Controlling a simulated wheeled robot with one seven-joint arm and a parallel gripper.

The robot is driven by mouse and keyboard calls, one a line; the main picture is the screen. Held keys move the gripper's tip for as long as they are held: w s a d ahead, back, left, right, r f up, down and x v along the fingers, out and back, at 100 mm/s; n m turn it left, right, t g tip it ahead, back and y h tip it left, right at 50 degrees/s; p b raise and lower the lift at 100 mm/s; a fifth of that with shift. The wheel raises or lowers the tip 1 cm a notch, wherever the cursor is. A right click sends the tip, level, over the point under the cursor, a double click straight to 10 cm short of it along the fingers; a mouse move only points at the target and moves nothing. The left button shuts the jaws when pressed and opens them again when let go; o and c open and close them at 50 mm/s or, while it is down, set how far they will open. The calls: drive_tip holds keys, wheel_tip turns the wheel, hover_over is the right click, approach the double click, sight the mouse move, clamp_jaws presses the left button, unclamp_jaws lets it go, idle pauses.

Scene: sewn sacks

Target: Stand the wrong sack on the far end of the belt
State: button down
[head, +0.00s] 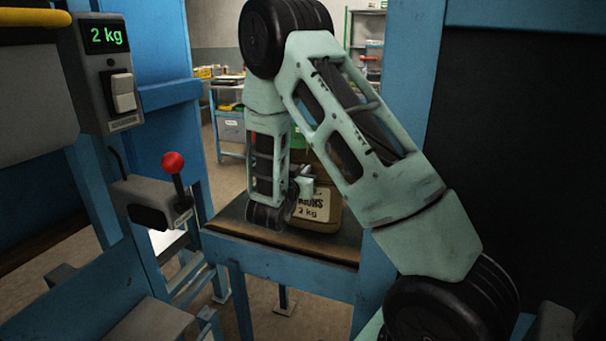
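A brown sack (330,222) stands upright on the dark belt (225,228), behind my arm in the head view. Its pale label reads "2 kg" under a word that my arm partly covers. My gripper (304,184) is at the sack's left front, by the upper edge of the label. Only a small pale part of it shows, and my wrist covers the rest. I cannot tell whether its fingers are open or touch the sack. A patch of green shows above the sack, mostly hidden by my arm.
A scale display (107,36) reads "2 kg" above a switch. A red-knobbed lever (174,164) stands left of the belt. A blue post (408,75) rises at the right. Shelves (226,120) with goods stand at the back.

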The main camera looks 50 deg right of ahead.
drive_tip(key=shift+f, duration=0.25)
drive_tip(key=c, duration=1.6)
unclamp_jaws()
drive_tip(key=b+v, duration=0.2)
drive_tip(key=v, duration=1)
drive_tip(key=shift+s, duration=0.1)
